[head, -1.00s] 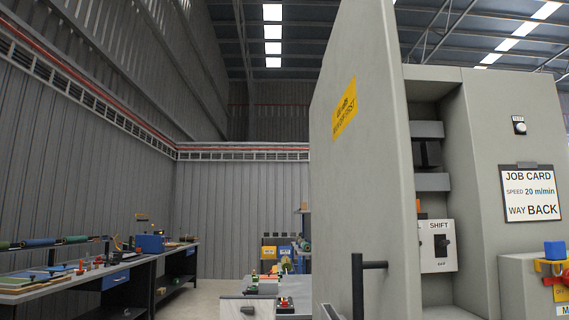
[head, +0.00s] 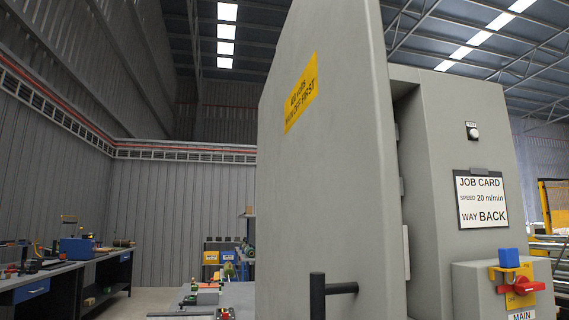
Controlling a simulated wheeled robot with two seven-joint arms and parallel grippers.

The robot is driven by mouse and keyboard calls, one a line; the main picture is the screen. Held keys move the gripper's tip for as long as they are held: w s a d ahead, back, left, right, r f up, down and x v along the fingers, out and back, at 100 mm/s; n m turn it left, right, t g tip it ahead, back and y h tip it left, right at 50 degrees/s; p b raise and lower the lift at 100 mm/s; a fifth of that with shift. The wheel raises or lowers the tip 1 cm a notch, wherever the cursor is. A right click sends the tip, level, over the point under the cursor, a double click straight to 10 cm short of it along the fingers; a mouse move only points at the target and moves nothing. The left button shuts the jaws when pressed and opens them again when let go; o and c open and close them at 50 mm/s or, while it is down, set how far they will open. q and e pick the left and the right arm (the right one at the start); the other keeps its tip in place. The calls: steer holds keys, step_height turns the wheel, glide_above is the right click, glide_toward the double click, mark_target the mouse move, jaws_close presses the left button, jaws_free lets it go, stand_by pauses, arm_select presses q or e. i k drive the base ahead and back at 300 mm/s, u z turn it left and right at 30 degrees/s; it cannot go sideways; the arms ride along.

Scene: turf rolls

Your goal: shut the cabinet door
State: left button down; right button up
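The grey cabinet door (head: 335,170) stands open in the head view, its outer face towards me with a yellow warning label (head: 300,92). A black bar handle (head: 318,296) sits low on the door, cut by the bottom edge of the picture. The grey cabinet (head: 458,115) stands behind and to the right. A narrow dark gap shows between the door edge and the cabinet. The inside is mostly hidden by the door. Neither of my grippers shows in the view.
A job card (head: 480,198), a red rotary switch (head: 522,286) with a blue block (head: 509,257) above it, and a small knob (head: 472,131) are on the cabinet front. Workbenches (head: 60,278) with tools stand at the left. Floor shows between bench and door.

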mark_target(340, 251)
steer(key=i, duration=0.2)
steer(key=z, duration=1.6)
steer(key=k, duration=0.7)
steer(key=u, duration=0.35)
